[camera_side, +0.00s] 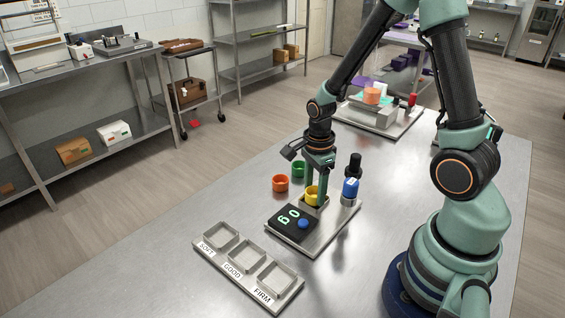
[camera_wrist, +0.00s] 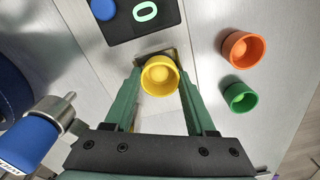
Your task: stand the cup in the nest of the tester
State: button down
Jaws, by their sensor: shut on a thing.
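The yellow cup (camera_side: 311,197) is upright between the fingers of my gripper (camera_side: 317,186), which is shut on it. In the wrist view the cup (camera_wrist: 160,77) shows from above, with a rounded yellow inside, between my gripper's green fingers (camera_wrist: 161,84). The tester (camera_side: 319,243) is a grey plate with a black panel, green digits and a blue button (camera_side: 303,223). The metal nest (camera_wrist: 150,53) is at the cup, partly hidden by it and by the fingers. I cannot tell whether the cup's base rests in the nest or is just above it.
A blue device with a black top (camera_side: 351,187) stands on the tester's right. An orange cup (camera_side: 280,183) and a green cup (camera_side: 299,169) stand to the left. A three-compartment tray (camera_side: 248,266) marked SOFT, GOOD and FIRM lies in front. A machine (camera_side: 378,113) stands at the back.

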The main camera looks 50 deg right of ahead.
jog(key=shift+f, duration=0.15)
jog(key=shift+r, duration=0.2)
jog(key=shift+r, duration=0.6)
jog(key=shift+d+f, duration=0.1)
jog(key=shift+f, duration=0.35)
dwell(0.5)
jog(key=shift+f, duration=0.3)
jog(key=shift+r, duration=0.2)
